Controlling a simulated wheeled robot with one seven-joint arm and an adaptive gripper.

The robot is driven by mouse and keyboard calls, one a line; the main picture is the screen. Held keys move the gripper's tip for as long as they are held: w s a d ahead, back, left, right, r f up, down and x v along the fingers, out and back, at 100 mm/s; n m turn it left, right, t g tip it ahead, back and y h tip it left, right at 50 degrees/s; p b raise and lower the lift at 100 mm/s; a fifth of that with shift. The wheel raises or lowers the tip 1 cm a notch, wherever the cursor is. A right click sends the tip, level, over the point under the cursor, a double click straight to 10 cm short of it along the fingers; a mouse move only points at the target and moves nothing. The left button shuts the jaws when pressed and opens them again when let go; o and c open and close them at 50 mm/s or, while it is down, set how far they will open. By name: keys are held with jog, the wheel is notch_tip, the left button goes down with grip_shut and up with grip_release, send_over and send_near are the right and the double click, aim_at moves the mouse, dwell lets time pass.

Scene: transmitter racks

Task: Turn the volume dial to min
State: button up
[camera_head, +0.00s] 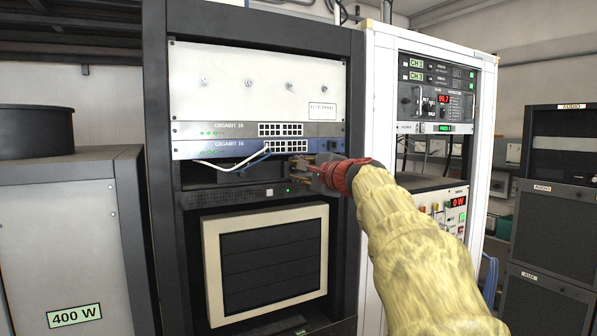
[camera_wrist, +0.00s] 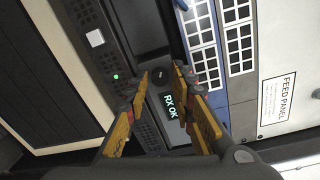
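The blue network unit (camera_head: 215,148) with white and blue cables is just above my gripper. A cream-framed grille (camera_head: 213,270) is below. A white rack (camera_head: 382,110) stands to the right.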

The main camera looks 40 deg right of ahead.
jog(key=v, duration=1.2)
dwell(0.5)
